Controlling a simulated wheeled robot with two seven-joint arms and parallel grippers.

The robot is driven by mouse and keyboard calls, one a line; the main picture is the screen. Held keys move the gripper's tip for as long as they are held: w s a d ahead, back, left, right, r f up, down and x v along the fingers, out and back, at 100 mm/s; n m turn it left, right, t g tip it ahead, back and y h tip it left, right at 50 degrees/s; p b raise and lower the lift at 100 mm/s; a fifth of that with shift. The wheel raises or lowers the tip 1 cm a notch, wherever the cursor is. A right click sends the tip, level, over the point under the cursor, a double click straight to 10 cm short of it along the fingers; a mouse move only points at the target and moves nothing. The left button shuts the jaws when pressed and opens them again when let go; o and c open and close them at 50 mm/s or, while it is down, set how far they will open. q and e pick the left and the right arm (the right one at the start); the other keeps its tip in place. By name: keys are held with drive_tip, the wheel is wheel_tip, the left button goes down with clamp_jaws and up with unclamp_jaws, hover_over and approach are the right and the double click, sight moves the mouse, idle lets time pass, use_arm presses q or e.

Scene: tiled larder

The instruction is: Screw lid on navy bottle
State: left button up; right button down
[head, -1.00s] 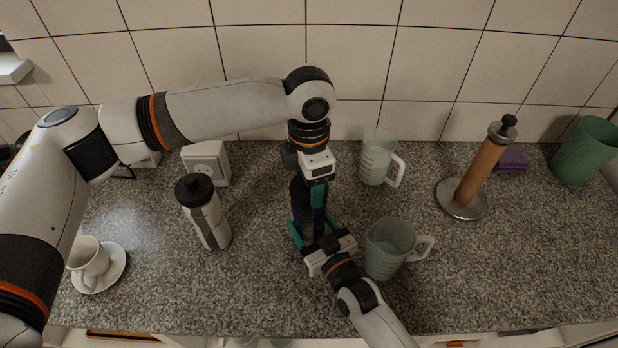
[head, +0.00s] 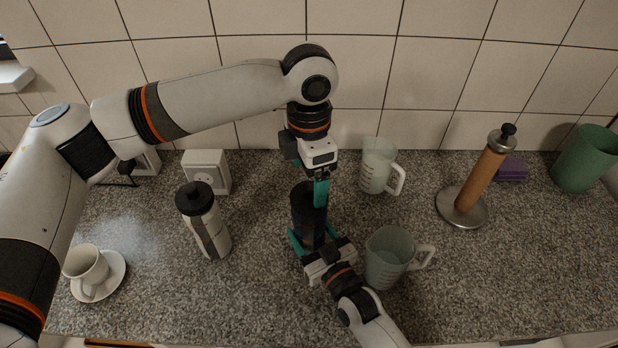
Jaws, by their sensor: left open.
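The navy bottle (head: 306,222) stands upright on the counter in the middle of the head view. Its top is black; the lid seems to be on it, but I cannot tell lid from bottle clearly or see how tight it is. My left gripper (head: 320,194) points down just above and beside the bottle's top, open, with one teal finger showing in front. My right gripper (head: 312,240) comes from the front, its teal fingers on both sides of the lower bottle, shut on it.
A pale jug (head: 388,258) stands close to my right gripper, and another jug (head: 376,165) behind. A white bottle with black cap (head: 207,228), a cup on a saucer (head: 92,272) and a socket box (head: 207,170) are left. A paper-roll holder (head: 478,185), purple sponge (head: 511,169) and green tumbler (head: 584,160) are right.

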use_arm(q)
drive_tip(key=shift+c, duration=0.3)
drive_tip(key=n, duration=0.4)
drive_tip(key=shift+r, duration=0.15)
drive_tip(key=n, duration=0.6)
drive_tip(key=shift+r, duration=0.2)
drive_tip(key=n, duration=0.6)
drive_tip(key=shift+r, duration=0.25)
drive_tip(key=n, duration=0.3)
drive_tip(key=shift+r+n, duration=0.15)
drive_tip(key=shift+n, duration=0.25)
drive_tip(key=n, duration=0.6)
drive_tip(key=shift+r, duration=0.25)
drive_tip(key=n, duration=0.4)
drive_tip(key=shift+r, duration=0.15)
drive_tip(key=n, duration=0.5)
drive_tip(key=shift+r+n, duration=0.2)
drive_tip(key=shift+n, duration=0.2)
drive_tip(key=n, duration=0.5)
drive_tip(key=shift+r, duration=0.2)
